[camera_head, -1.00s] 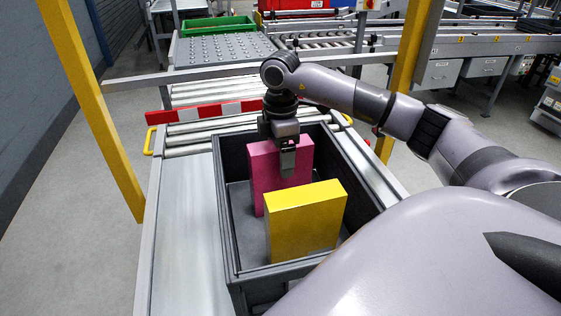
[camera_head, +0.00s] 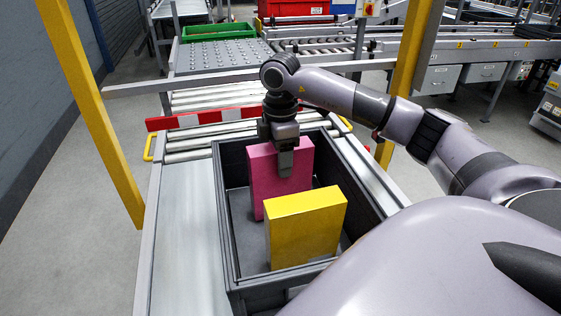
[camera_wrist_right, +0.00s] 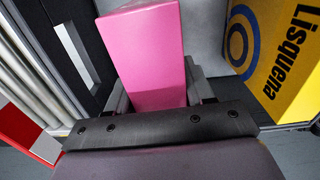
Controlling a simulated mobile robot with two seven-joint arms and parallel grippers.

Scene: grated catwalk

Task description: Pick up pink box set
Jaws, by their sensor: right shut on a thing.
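The pink box (camera_head: 264,180) stands upright in the far part of a grey crate (camera_head: 228,232). My right gripper (camera_head: 285,168) comes down on it from above and is shut on its upper part. In the right wrist view the pink box (camera_wrist_right: 150,55) sits between the two fingers. Its lower part is partly hidden in the head view by the yellow box in front. My left gripper is not in view.
A yellow box (camera_head: 305,228) stands in the same crate, nearer to me; it shows lettering in the right wrist view (camera_wrist_right: 285,60). The crate rests on a roller conveyor (camera_head: 185,230). Yellow posts (camera_head: 95,110) rise at both sides. A green tray (camera_head: 217,32) lies farther back.

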